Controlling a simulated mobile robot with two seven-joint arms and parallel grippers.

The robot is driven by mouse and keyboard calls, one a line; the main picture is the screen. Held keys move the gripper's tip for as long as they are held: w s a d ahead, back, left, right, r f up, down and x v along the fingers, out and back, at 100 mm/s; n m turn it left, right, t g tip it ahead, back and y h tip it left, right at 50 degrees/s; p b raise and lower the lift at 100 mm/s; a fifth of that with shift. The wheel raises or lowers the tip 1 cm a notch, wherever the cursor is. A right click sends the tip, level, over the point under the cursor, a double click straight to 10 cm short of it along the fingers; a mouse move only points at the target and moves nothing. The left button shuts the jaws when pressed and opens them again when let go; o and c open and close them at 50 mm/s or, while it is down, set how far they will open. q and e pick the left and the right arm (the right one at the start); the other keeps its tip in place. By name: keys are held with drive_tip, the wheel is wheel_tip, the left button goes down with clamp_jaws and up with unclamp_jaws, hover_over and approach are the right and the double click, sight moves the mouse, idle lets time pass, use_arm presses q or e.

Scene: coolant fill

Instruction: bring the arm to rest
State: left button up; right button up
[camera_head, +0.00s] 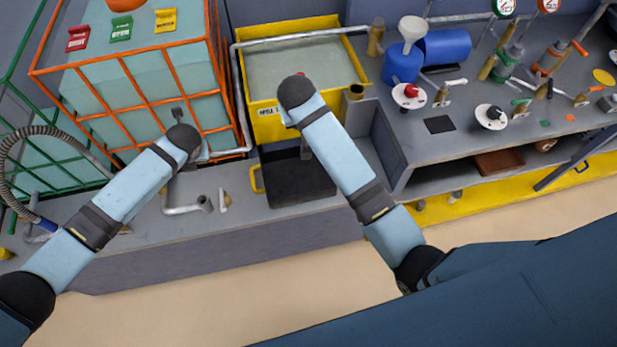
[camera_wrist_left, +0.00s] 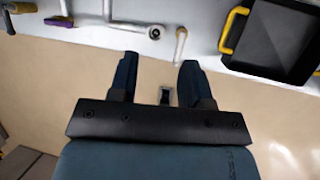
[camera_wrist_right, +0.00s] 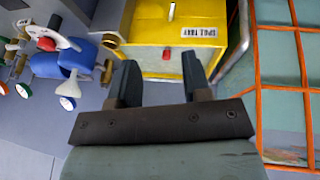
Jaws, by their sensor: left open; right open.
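My left gripper (camera_wrist_left: 157,75) is open in the left wrist view, with nothing between its fingers. The pale bench edge and tan floor lie beyond them. My right gripper (camera_wrist_right: 161,80) is open and empty in the right wrist view. Its fingers appear in front of the yellow bin (camera_wrist_right: 180,58); I cannot tell whether they touch it. In the head view both light-blue arms reach over the bench, the left near the orange cage (camera_head: 150,102) and the right in front of the yellow bin (camera_head: 261,88). The fingertips are mostly hidden there.
A black tray (camera_head: 295,185) with a yellow handle lies on the bench between the arms. A blue container (camera_head: 402,66) with a funnel and several valves and gauges stand at right. A green cage (camera_head: 60,150) and hose are at left. The floor in front is clear.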

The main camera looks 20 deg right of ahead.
drive_tip(key=shift+s+r, duration=0.3)
drive_tip(key=shift+r, duration=0.4)
